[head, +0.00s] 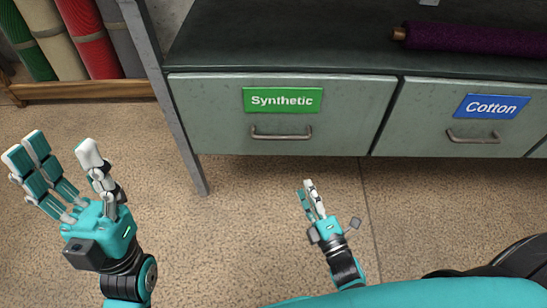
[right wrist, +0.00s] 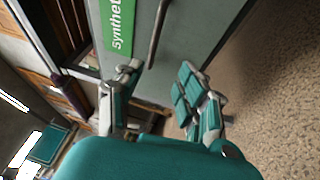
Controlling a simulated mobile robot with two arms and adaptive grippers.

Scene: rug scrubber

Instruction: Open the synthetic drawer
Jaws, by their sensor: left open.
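The synthetic drawer (head: 345,108) is a grey-green front with a green "Synthetic" label (head: 282,100) and a grey bar handle (head: 281,133). It looks shut, level with its neighbour. My right gripper (head: 312,192) is below and slightly right of the handle in the head view, apart from it. In the right wrist view its fingers (right wrist: 158,80) are spread and empty, with the handle (right wrist: 157,35) just beyond them and the label (right wrist: 119,22) to the left. My left gripper (head: 62,158) is open and empty at the left, away from the drawer.
A cotton drawer (head: 470,118) with a blue label is to the right. A dark purple roll (head: 475,39) lies on the worktop (head: 290,35). A metal leg (head: 178,110) stands left of the drawer, near rolled rugs (head: 88,35). The floor (head: 240,220) in front is clear.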

